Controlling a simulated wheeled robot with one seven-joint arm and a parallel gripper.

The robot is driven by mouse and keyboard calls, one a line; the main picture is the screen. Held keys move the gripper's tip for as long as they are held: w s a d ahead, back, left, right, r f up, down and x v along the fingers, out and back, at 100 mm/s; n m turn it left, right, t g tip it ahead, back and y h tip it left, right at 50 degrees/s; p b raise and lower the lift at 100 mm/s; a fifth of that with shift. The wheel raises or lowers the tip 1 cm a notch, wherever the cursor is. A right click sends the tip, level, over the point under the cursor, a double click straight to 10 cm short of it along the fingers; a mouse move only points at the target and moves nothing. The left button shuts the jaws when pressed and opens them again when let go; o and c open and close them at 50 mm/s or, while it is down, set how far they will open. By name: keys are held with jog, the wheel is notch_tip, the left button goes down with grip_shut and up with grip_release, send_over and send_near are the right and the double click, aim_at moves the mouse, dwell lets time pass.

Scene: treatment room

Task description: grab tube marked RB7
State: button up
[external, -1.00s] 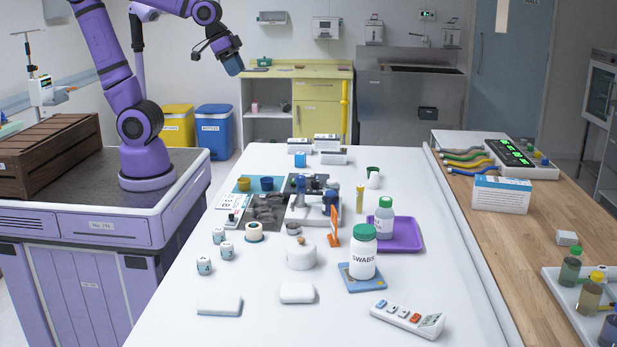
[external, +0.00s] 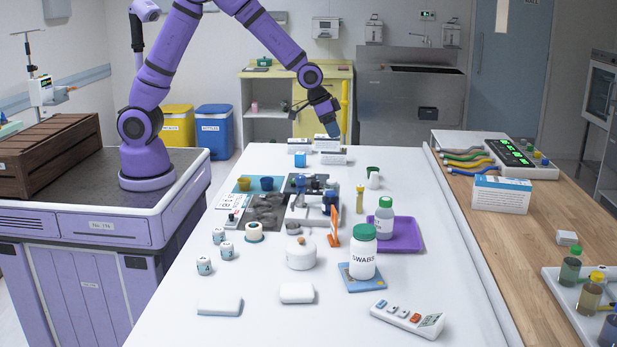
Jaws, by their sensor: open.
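No label reading RB7 is legible in this view. A white rack (external: 300,214) stands near the middle of the white table, with several small dark and blue-topped items in or around it; their marks are too small to read. A slim yellow tube-like item (external: 360,199) stands upright just right of the rack. My gripper (external: 333,130) points down above the far part of the table, near the small white boxes, well behind the rack. It is open and apart from the rack and the yellow item. Whether anything is between its fingers is too small to see.
White boxes (external: 333,158) lie at the back.

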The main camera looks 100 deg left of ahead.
send_near(358, 190)
jog(key=w+a+f, duration=0.1)
jog(key=shift+s+x, duration=0.15)
jog(key=shift+x, duration=2.65)
jog(key=shift+s+x, duration=0.15)
jog(key=shift+x, duration=2.65)
jog(key=shift+f, duration=0.1)
jog(key=shift+c, duration=0.4)
jog(key=c, duration=0.9)
jog(key=shift+o, duration=0.2)
